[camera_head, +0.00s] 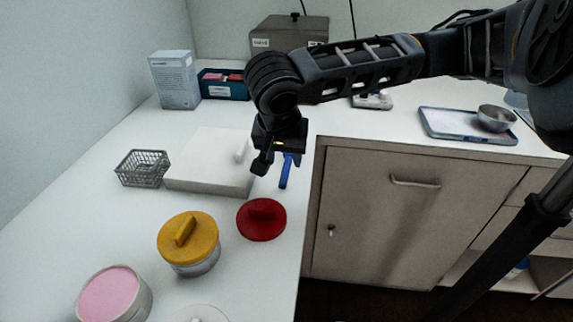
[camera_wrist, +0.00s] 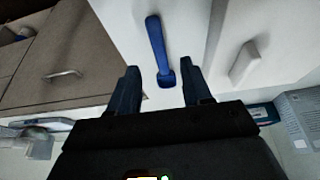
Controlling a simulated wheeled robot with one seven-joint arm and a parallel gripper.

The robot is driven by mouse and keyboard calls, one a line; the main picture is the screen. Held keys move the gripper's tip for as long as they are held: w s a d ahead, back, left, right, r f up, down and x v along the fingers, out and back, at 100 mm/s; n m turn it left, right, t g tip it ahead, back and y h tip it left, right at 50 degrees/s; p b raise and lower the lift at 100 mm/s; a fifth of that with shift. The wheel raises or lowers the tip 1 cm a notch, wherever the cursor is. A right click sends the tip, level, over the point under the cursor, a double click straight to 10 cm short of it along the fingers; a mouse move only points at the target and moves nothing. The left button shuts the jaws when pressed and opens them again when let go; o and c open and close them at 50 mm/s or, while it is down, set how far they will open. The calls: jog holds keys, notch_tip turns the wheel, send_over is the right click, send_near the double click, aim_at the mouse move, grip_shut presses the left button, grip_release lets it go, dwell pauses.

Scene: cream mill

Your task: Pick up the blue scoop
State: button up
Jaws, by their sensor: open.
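The blue scoop (camera_head: 284,176) lies on the white counter near its front edge, beside a white box. Its upper part is partly hidden by my gripper (camera_head: 276,160) in the head view. In the wrist view the blue scoop (camera_wrist: 157,46) runs lengthwise away from my gripper (camera_wrist: 162,86). The scoop's near end shows between the two open fingers, apart from both. I cannot tell the height of the fingers above the counter.
A white box (camera_head: 205,178) with a handle is left of the scoop. A red lid (camera_head: 261,227), a yellow-lidded jar (camera_head: 196,259) and a wire basket (camera_head: 131,176) stand near. A cabinet (camera_head: 390,215) drops away right of the counter edge. A tray (camera_head: 440,131) lies at right.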

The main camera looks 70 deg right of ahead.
aim_at(286, 170)
jog(key=shift+x, duration=2.2)
grip_shut()
